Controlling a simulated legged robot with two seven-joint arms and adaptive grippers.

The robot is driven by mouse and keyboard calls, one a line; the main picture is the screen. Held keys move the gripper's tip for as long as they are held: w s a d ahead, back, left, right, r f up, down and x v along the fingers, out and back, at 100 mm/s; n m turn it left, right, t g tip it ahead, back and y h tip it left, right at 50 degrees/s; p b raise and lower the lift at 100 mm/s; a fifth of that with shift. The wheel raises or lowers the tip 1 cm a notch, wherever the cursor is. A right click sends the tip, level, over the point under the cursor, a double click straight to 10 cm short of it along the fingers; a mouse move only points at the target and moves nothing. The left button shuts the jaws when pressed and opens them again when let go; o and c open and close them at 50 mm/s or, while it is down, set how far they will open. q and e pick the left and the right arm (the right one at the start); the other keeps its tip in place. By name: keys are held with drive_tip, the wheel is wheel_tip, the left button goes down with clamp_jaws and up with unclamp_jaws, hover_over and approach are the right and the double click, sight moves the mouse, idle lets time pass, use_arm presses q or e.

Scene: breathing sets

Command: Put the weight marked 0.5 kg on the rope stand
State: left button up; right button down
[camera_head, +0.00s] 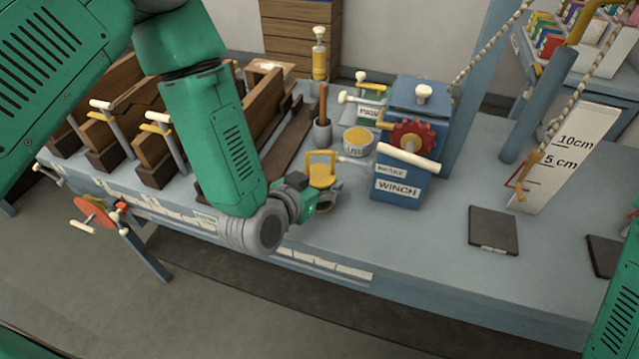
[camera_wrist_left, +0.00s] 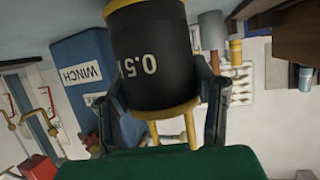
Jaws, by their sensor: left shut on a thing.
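The 0.5 kg weight (camera_wrist_left: 150,65) is a black cylinder with yellow rims and yellow handle bars, its "0.5" mark upside down in the left wrist view. My left gripper (camera_wrist_left: 160,90) is shut on it, one finger on each side. In the head view the left gripper (camera_head: 302,195) is at the weight's yellow top (camera_head: 322,170), left of the winch, near the bench's front edge. Whether the weight touches the bench is unclear. A hanging rope (camera_head: 550,130) with a yellow end is at the right, beside a white scale board (camera_head: 567,155). My right gripper is out of view.
The blue winch box (camera_head: 400,185) with a red gear stands right of the weight. A round tin (camera_head: 358,141) sits behind. A dark square plate (camera_head: 493,231) lies on the bench (camera_head: 440,260) at the right. Wooden blocks and clamps (camera_head: 150,150) fill the left side.

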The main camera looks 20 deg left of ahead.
use_arm(q)
drive_tip(key=shift+w+d+f, duration=0.1)
drive_tip(key=shift+d+f, duration=0.05)
drive_tip(key=shift+f, duration=0.6)
drive_tip(key=shift+a, duration=0.45)
drive_tip(key=o, duration=1.6)
drive_tip(key=shift+a+f, duration=0.15)
drive_tip(key=shift+d, duration=0.35)
drive_tip(key=v, duration=1.2)
drive_tip(key=shift+b, duration=0.3)
drive_tip(key=shift+a, duration=0.1)
